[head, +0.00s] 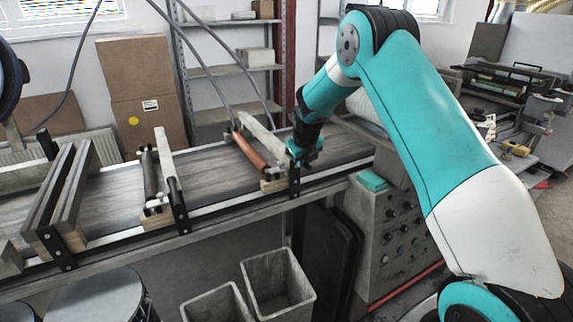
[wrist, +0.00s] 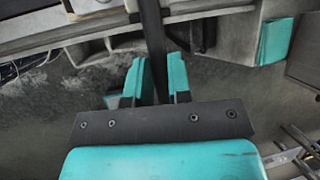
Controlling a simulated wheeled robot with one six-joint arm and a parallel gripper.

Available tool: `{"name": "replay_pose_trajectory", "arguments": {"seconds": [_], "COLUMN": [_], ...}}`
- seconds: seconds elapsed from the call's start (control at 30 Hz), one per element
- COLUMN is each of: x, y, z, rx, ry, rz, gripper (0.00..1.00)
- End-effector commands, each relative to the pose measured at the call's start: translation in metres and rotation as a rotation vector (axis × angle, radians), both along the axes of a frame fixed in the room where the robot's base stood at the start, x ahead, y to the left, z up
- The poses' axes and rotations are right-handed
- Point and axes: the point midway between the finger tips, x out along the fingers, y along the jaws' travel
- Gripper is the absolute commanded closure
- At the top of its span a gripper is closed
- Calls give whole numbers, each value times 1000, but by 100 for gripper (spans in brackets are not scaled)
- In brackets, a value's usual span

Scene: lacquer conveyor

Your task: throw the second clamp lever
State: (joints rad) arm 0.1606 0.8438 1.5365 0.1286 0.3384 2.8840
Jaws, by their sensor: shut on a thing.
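My gripper (head: 305,152) is at the right-hand end of the conveyor (head: 222,195), at the near rail beside the orange roller (head: 250,152). In the wrist view its teal fingers (wrist: 158,72) are closed around a dark upright bar, the clamp lever (wrist: 153,28), which runs up between them. In the head view a black bracket (head: 294,182) stands on the rail just below the gripper, and the gripper hides most of the lever there. Another black bracket (head: 180,208) stands at the middle roller, and one (head: 57,250) at the left frame.
Two grey bins (head: 278,283) and round drums (head: 95,297) stand in front of the conveyor. A shelf rack (head: 225,65) and cardboard boxes (head: 140,65) are behind.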

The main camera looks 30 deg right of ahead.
Motion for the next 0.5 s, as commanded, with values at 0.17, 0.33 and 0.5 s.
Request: {"name": "replay_pose_trajectory", "arguments": {"seconds": [0.17,0.33,0.5], "x": [-1,-1,-1], "y": [-7,-7,-7], "z": [2,2,2], "rx": [1,2,1], "ry": [-7,-5,-5], "rz": [-29,-32,-32], "gripper": [100,100,100]}}
